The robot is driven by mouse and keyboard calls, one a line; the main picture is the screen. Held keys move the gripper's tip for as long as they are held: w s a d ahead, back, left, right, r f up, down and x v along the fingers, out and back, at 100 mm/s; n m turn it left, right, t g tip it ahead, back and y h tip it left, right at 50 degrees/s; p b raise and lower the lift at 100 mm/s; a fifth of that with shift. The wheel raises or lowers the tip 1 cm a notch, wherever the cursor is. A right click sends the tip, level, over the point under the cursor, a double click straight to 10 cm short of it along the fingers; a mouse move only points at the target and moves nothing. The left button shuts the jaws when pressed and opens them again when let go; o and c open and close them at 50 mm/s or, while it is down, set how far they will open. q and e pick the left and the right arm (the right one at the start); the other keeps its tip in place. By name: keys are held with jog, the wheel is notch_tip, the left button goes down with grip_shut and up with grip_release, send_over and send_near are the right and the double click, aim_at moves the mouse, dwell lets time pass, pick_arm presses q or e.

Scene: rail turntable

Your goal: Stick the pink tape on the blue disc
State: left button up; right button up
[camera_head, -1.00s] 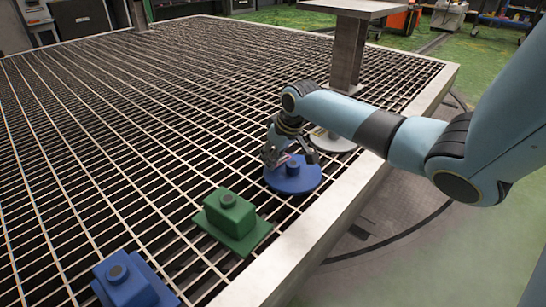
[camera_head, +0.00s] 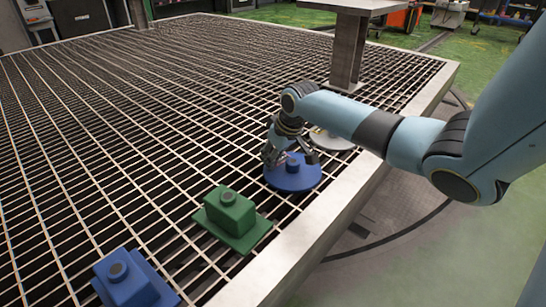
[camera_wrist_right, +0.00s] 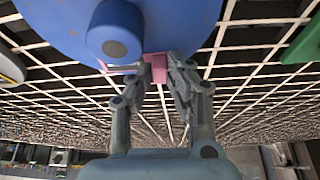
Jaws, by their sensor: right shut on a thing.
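The blue disc (camera_head: 300,180) lies on the grating near its right edge, with a short round knob on top. It fills the top of the right wrist view (camera_wrist_right: 190,22). The tape looks very near or touching the disc; I cannot tell which. My left gripper is not in view.
A green block (camera_head: 230,217) and a blue block (camera_head: 130,283) sit on the grating toward the front. A grey round plate (camera_head: 332,141) lies just behind the disc. A metal post (camera_head: 347,55) stands farther back. The left grating is clear.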

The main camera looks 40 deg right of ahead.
jog(key=shift+s+f, duration=0.1)
jog(key=shift+f, duration=0.1)
dwell(0.6)
jog(key=o, duration=0.8)
jog(key=shift+r, duration=0.15)
jog(key=v, duration=1.1)
jog(key=shift+r, duration=0.4)
jog(key=shift+s, duration=0.1)
